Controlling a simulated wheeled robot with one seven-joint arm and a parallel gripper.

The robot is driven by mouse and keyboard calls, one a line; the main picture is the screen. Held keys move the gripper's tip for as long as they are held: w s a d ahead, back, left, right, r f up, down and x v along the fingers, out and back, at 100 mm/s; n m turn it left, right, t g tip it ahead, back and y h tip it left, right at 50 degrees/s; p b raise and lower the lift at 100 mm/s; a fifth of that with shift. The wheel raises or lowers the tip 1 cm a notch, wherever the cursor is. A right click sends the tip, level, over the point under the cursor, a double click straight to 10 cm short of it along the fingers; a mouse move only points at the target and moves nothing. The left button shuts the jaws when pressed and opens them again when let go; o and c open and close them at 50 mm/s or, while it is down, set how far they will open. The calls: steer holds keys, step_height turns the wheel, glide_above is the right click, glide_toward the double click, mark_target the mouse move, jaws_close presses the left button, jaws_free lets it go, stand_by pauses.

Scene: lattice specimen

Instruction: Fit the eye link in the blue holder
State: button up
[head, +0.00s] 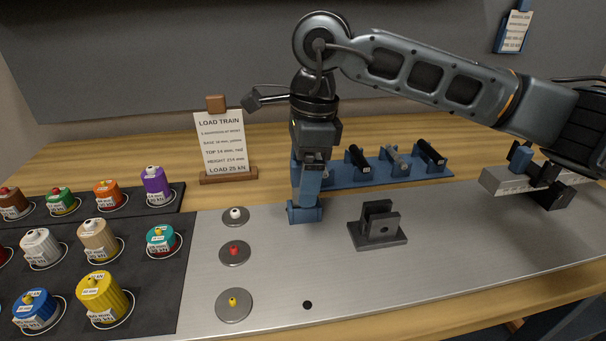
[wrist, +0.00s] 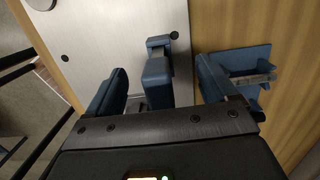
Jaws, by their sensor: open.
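A blue holder (head: 305,212) stands on the metal plate, below my gripper (head: 312,168) in the head view. In the wrist view the blue upright part of this holder (wrist: 157,72) shows between the two spread fingers of my gripper (wrist: 162,78), with a gap on each side. My gripper is open and grips nothing. I cannot clearly make out the eye link; some grey shows beside the blue part, and my gripper hides much of that spot. A dark fork-shaped clevis (head: 380,240) on a square base stands to the right on the plate.
A blue rack (head: 436,176) with black pins lies behind on the wood; its end shows in the wrist view (wrist: 245,58). A sign (head: 222,145) stands at back left. Several discs lie left on the plate (head: 270,285), beyond them colored weights (head: 103,295). A gauge (head: 515,180) is right.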

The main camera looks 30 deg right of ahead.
steer(key=shift+s+d+r+p, duration=0.15)
steer(key=shift+r+p, duration=0.2)
steer(key=shift+r, duration=0.75)
steer(key=shift+w+d+r+p, duration=0.1)
steer(key=shift+r+p, duration=0.25)
steer(key=shift+r, duration=0.7)
steer(key=shift+s+d+r+b, duration=0.1)
steer(key=shift+d+r+b, duration=0.05)
steer(key=shift+r, duration=1.15)
steer(key=shift+s+d+r+b, duration=0.1)
steer(key=shift+d+r, duration=0.05)
steer(key=shift+r, duration=1.15)
steer(key=shift+d+r+b, duration=0.15)
steer(key=shift+r, duration=1.15)
